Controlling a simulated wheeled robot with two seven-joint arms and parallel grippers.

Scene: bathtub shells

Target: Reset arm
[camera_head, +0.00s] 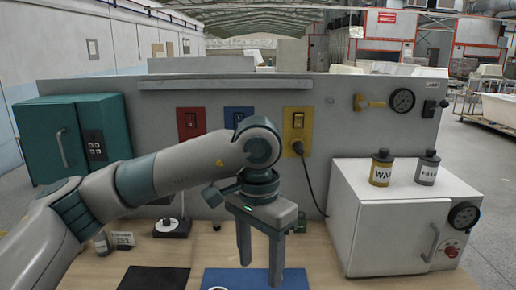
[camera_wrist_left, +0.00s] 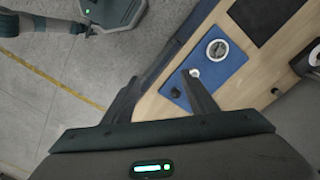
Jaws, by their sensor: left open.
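My left arm comes in from the left in the head view, and its gripper (camera_head: 260,258) hangs fingers down above the wooden bench. Its fingers are apart with nothing between them. In the left wrist view the left gripper (camera_wrist_left: 163,92) is also open and empty, over the edge of the bench (camera_wrist_left: 148,108). My right gripper is not clearly in view.
A blue mat (camera_wrist_left: 222,72) on the bench holds a white-rimmed round part and small items. A black mat (camera_head: 155,279) lies to its left. A white box (camera_head: 385,235) with two canisters stands right. A teal cabinet (camera_head: 65,140) stands left. A grey panel with switches (camera_head: 240,95) rises behind.

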